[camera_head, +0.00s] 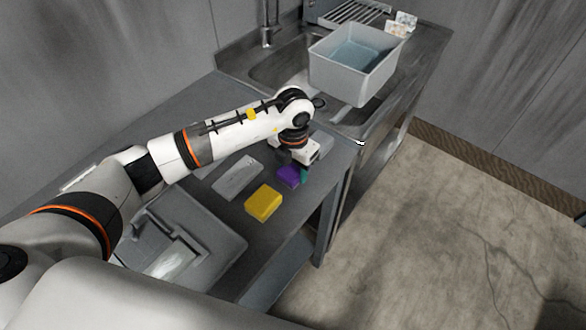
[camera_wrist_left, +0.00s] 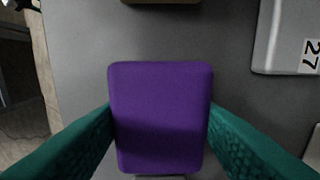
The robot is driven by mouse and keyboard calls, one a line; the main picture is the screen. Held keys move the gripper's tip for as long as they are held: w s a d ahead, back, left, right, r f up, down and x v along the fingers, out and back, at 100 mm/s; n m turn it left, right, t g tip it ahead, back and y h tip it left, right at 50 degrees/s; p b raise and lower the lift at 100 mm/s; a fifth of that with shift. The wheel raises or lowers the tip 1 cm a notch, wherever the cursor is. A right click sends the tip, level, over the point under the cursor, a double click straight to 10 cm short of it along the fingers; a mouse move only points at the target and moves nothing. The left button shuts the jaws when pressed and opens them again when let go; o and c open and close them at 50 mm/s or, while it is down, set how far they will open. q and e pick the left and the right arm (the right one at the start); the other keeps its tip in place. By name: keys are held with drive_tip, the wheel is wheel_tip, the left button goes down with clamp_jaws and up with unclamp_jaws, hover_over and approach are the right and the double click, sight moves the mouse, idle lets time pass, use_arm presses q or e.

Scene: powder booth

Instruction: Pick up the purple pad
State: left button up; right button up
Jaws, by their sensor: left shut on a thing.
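The purple pad (camera_head: 288,177) is at my left gripper, over the dark grey bench top near its right edge. In the left wrist view the purple pad (camera_wrist_left: 160,115) fills the middle, between two green fingers. My left gripper (camera_head: 297,172) points down and is shut on the pad, one finger at each side; in the wrist view the gripper (camera_wrist_left: 160,130) has both fingers touching the pad's sides. I cannot tell whether the pad is clear of the bench. My right gripper is not in view.
A yellow block (camera_head: 264,203) lies close in front of the pad. A light grey flat case (camera_head: 238,177) lies to the left. A grey tray (camera_head: 225,240) lies nearer. A pale bin (camera_head: 340,82) stands at the sink behind. Open floor (camera_head: 430,230) is to the right.

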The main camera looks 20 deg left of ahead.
sight(293, 167)
use_arm(q)
drive_tip(key=shift+r, duration=0.55)
wheel_tip(293, 167, up, 8)
drive_tip(key=shift+f+b, duration=0.15)
drive_tip(key=shift+b, duration=1.05)
drive_tip(key=shift+r, duration=0.6)
